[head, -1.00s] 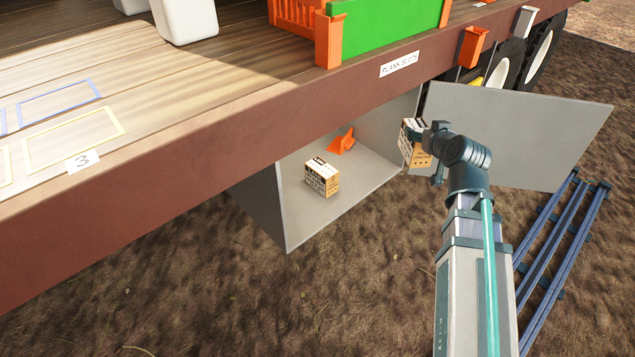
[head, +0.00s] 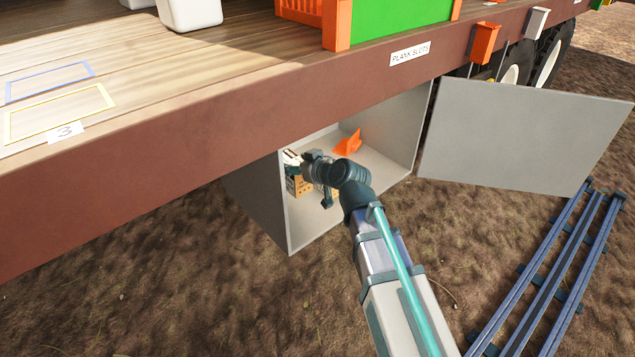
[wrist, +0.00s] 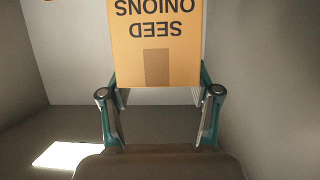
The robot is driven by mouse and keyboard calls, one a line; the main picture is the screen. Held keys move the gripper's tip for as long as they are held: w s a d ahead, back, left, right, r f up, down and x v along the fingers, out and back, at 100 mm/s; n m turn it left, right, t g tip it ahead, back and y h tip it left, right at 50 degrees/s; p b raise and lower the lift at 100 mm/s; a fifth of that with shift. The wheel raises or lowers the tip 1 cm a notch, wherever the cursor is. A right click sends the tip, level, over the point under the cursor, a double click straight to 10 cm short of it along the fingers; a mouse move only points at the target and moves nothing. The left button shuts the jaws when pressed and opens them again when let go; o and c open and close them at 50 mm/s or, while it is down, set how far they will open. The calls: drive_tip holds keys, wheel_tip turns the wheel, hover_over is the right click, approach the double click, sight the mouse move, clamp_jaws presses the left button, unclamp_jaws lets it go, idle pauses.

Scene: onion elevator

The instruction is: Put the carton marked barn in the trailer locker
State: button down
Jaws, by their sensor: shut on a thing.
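My gripper (head: 304,163) is inside the open grey locker (head: 397,140) under the trailer deck, near its left wall. It is shut on a tan carton (head: 292,186), which shows at the left of the gripper. In the wrist view the held carton (wrist: 155,45) reads "SEED ONIONS" upside down, with a finger at each side. No barn mark is legible on the faces in view.
An orange wedge-shaped piece (head: 348,143) lies at the back of the locker. The locker door (head: 520,135) stands open at the right. The brown deck edge (head: 200,165) runs above the opening. Blue rails (head: 550,275) lie on the ground at the right.

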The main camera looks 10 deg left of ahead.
sight(297, 189)
drive_tip(key=shift+w+a+f, duration=0.15)
drive_tip(key=shift+a+f, duration=0.05)
drive_tip(key=shift+f+b, duration=1.55)
drive_tip(key=shift+f, duration=3)
drive_tip(key=shift+f, duration=0.15)
drive_tip(key=shift+c, duration=1.2)
unclamp_jaws()
